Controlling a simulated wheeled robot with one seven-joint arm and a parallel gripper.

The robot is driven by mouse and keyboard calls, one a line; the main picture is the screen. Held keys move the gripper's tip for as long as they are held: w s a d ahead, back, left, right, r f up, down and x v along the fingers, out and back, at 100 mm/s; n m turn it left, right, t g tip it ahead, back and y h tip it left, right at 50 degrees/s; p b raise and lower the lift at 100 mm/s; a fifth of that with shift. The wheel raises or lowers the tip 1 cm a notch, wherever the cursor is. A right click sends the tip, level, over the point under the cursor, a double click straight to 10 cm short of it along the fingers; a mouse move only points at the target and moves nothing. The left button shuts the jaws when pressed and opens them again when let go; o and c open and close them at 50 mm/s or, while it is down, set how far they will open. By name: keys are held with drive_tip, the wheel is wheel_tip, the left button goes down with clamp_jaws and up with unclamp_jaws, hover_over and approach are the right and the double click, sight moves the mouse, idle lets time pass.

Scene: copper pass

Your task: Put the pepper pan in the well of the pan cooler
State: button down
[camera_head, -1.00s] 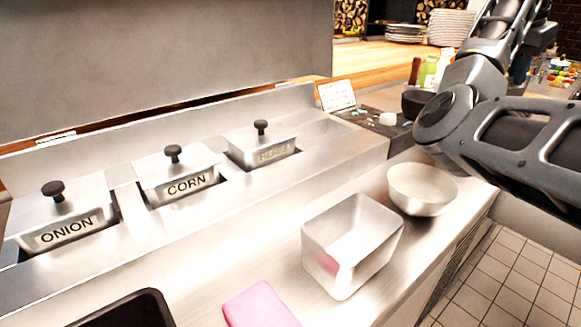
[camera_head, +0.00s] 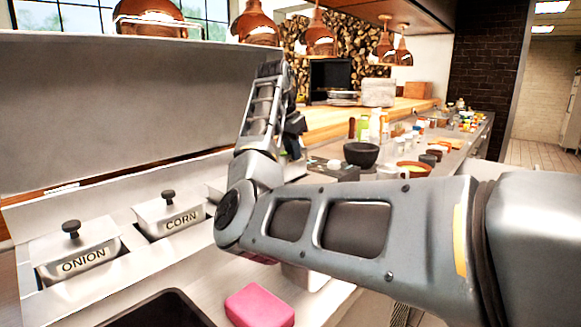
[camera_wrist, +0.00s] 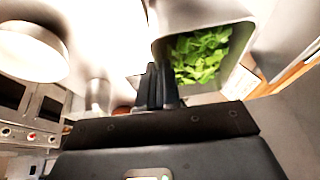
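My gripper shows in the wrist view, its dark fingers (camera_wrist: 160,86) close together. Their tips are at the lower left corner of a steel pan (camera_wrist: 205,18) holding chopped green pieces (camera_wrist: 202,57). I cannot tell whether they grip its wall. In the head view, my arm rises in front of the counter, and I cannot make out the fingertips. The pan cooler (camera_head: 22,262) is at left, with lidded pans labelled ONION (camera_head: 82,258) and CORN (camera_head: 180,220) in their wells. My arm hides most of its right part, including any free well.
A pink block (camera_head: 260,306) and a dark tray (camera_head: 160,312) are at the front of the counter. A tall grey panel (camera_head: 120,110) stands behind the cooler. A black bowl (camera_head: 361,154) and bottles stand farther right. Copper lamps (camera_head: 257,24) hang above.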

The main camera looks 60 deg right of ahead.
sight(295, 178)
drive_tip(key=shift+w+a+f, duration=0.15)
drive_tip(key=shift+w+f, duration=0.05)
drive_tip(key=shift+f, duration=1.95)
drive_tip(key=shift+f, duration=0.1)
drive_tip(key=c, duration=1.4)
unclamp_jaws()
drive_tip(key=shift+f, duration=0.1)
drive_tip(key=shift+o, duration=0.2)
drive_tip(key=v, duration=1.2)
drive_tip(key=shift+p, duration=0.3)
